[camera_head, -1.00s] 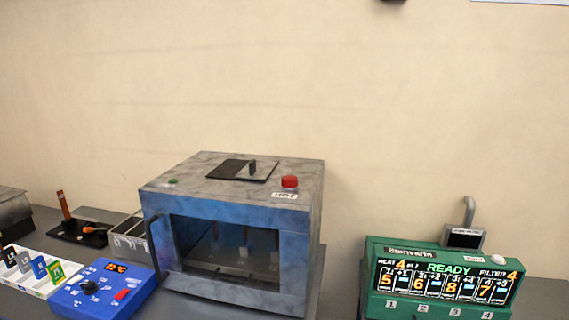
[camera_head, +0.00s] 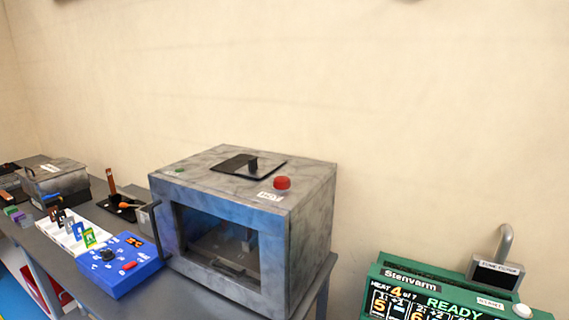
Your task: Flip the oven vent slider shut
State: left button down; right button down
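The oven (camera_head: 310,225) is a grey mottled metal box with a dark glass front door, standing on the bench in the middle of the view. On its top lies a black vent plate (camera_head: 235,160) with a small upright black slider tab (camera_head: 253,164) toward its right part. A red button (camera_head: 282,183) with a small white label sits at the top's front right, and a green light (camera_head: 180,170) at its left. I cannot tell whether the vent is open under the plate. Neither of my grippers is in view.
A blue control box (camera_head: 120,264) and a white tray (camera_head: 66,240) of coloured tags stand left of the oven. A grey metal box (camera_head: 55,182) is at the far left. A green display unit (camera_head: 440,290) stands at the right. The space above the oven is clear.

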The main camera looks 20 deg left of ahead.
aim_at(258, 168)
jog(key=i+l, duration=0.15)
jog(key=l, duration=0.25)
jog(key=i+l, duration=0.1)
jog(key=l, duration=0.25)
jog(key=i+l, duration=0.15)
jog(key=l, duration=0.25)
jog(key=j, duration=0.65)
